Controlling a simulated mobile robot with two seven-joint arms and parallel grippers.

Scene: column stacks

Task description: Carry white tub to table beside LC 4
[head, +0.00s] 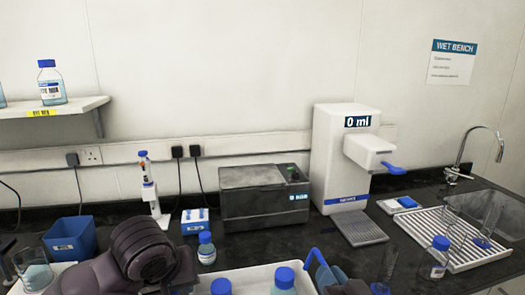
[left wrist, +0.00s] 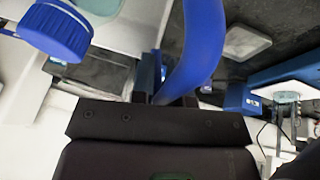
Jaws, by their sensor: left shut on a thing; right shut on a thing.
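The white tub (head: 257,272) is at the bottom of the head view, cut off by the edge, with blue-capped bottles (head: 284,278) inside. My left gripper (head: 188,282) is at its left end, its fingers mostly hidden behind the arm. The left wrist view shows my left gripper (left wrist: 172,100) shut on a curved blue piece (left wrist: 195,50) that looks like the tub's handle. A similar blue piece (head: 318,262) rises at the tub's right end. My right gripper (head: 340,284) is shut there, its fingertips unclear. No LC 4 label is readable.
The dark bench (head: 300,240) behind the tub holds a blue bin (head: 70,240), a pipette stand (head: 150,190), a grey machine (head: 262,200), a white dispenser (head: 335,150) and a drying rack (head: 465,240). A small blue-capped bottle (head: 206,248) stands just behind the tub.

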